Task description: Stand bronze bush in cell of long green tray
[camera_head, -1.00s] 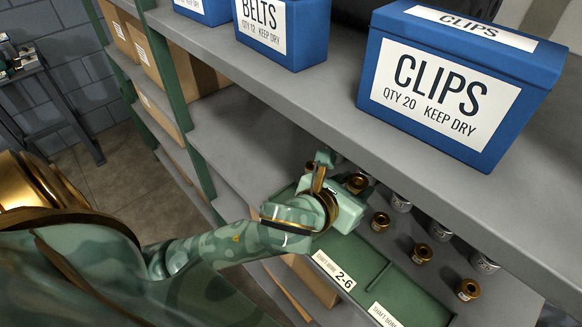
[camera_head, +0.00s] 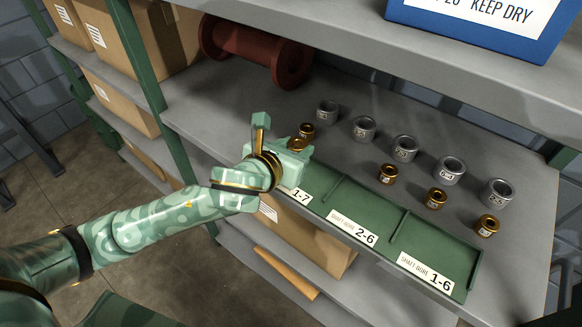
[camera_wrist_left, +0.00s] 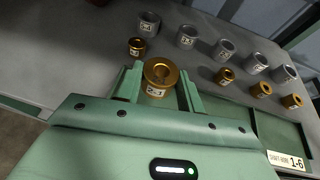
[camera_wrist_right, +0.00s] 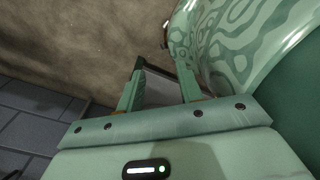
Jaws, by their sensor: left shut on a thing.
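My left gripper (camera_head: 288,152) is shut on a bronze bush (camera_head: 298,144), over the left end of the long green tray (camera_head: 388,225). In the left wrist view, the held bush (camera_wrist_left: 160,72) stands upright between the two fingers, bore facing up, with a white label on its side. The tray has cells split by low dividers, with front labels 1-7, 2-6 and 1-6. The middle and right cells look empty; the gripper partly hides the left one. My right gripper (camera_wrist_right: 157,88) shows only in its own wrist view, fingers apart with nothing held.
Several other bronze bushes (camera_head: 435,198) stand behind the tray, with a row of grey metal bushes (camera_head: 404,149) farther back. A dark red spool (camera_head: 257,50) lies at the back left. The upper shelf with a blue bin (camera_head: 490,22) overhangs.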

